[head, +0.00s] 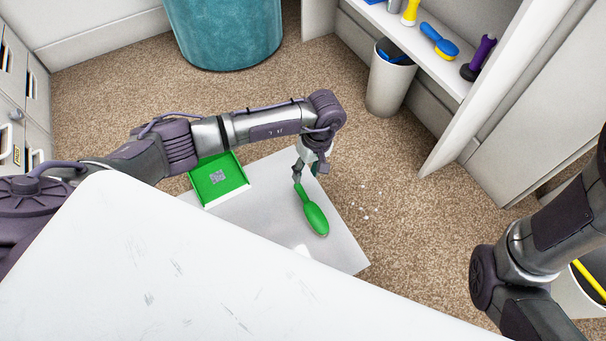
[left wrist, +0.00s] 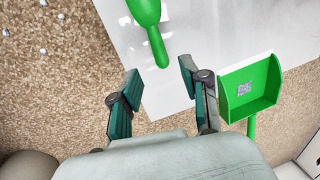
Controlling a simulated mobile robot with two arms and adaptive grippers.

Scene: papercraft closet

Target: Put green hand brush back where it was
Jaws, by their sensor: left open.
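The green hand brush (head: 315,217) lies on a white flat panel (head: 345,249) low near the floor, its handle pointing up and left in the head view. My left gripper (head: 307,172) is open just beyond the handle end. In the left wrist view the brush handle (left wrist: 157,45) points down toward the gap between the open fingers (left wrist: 160,82), with nothing between them. A green dustpan (head: 219,180) lies at the left of the panel; it also shows in the left wrist view (left wrist: 249,89). The fingers of my right gripper are out of frame.
White bits (head: 366,204) lie on the brown carpet right of the panel. A white tabletop (head: 180,270) fills the front. A shelf (head: 425,50) with brushes, a white bin (head: 388,88) and a teal container (head: 225,30) stand at the back.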

